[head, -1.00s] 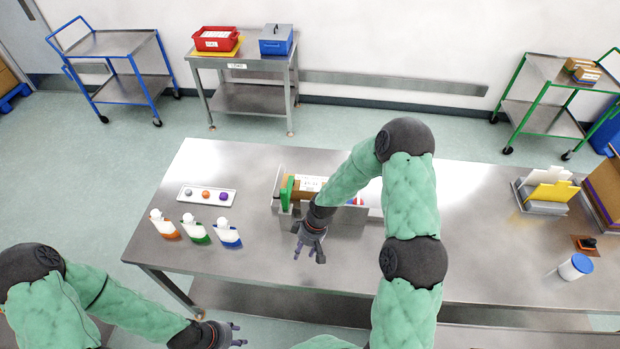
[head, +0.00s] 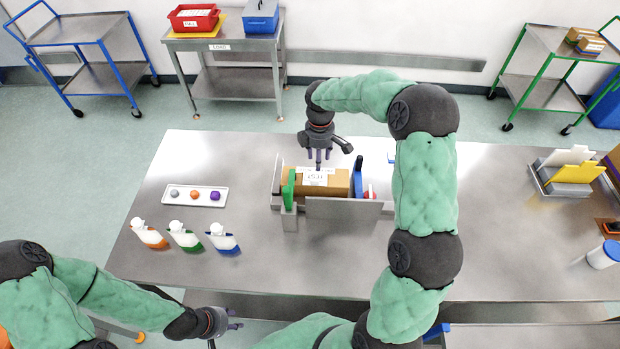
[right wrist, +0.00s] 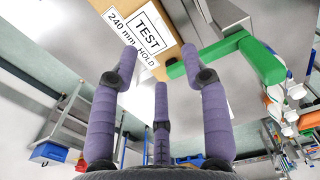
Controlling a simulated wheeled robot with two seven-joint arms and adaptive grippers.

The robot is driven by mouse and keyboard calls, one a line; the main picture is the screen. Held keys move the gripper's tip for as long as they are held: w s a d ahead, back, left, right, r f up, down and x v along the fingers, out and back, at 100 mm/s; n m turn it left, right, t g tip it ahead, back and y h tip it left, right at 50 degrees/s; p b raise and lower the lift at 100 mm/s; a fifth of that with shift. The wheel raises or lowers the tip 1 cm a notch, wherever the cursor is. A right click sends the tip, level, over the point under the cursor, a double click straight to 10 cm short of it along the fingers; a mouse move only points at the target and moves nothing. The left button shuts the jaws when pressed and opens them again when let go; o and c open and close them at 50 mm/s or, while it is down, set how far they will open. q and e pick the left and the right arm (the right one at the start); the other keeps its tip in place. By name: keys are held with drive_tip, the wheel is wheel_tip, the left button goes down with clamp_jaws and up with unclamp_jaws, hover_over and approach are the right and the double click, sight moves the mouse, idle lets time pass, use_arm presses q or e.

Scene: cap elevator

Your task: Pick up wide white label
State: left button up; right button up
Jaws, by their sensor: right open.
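A wide white label (head: 318,177) printed TEST lies on a brown cardboard box (head: 341,181) in a metal fixture on the table. In the right wrist view the label (right wrist: 142,30) also reads 240 mm and HOLD. My right gripper (head: 322,163) is open, fingers down, at the box's far edge just behind the label. I cannot tell whether a fingertip touches it. In the right wrist view the fingers are spread, with nothing between them. My left gripper (head: 228,325) is low in front of the table, away from the box; its opening is unclear.
The fixture has a green end block (head: 288,189), a blue block (head: 358,176) and a grey front plate (head: 343,208). A white tray (head: 177,203) with coloured balls and several spray bottles (head: 186,238) stand left. A yellow-tabbed holder (head: 572,187) stands right.

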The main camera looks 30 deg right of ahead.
drive_tip(key=w+f, duration=0.1)
drive_tip(key=w, duration=0.1)
approach(315, 177)
drive_tip(key=shift+s+a+f, duration=0.15)
drive_tip(key=shift+s+f, duration=0.25)
drive_tip(key=shift+s, duration=0.15)
drive_tip(key=shift+s+a+f, duration=0.15)
drive_tip(key=shift+s+f, duration=0.2)
drive_tip(key=shift+s, duration=0.15)
drive_tip(key=shift+a+f, duration=0.2)
drive_tip(key=shift+f, duration=1.2)
drive_tip(key=shift+a+f, duration=0.15)
drive_tip(key=shift+f, duration=1.2)
clamp_jaws()
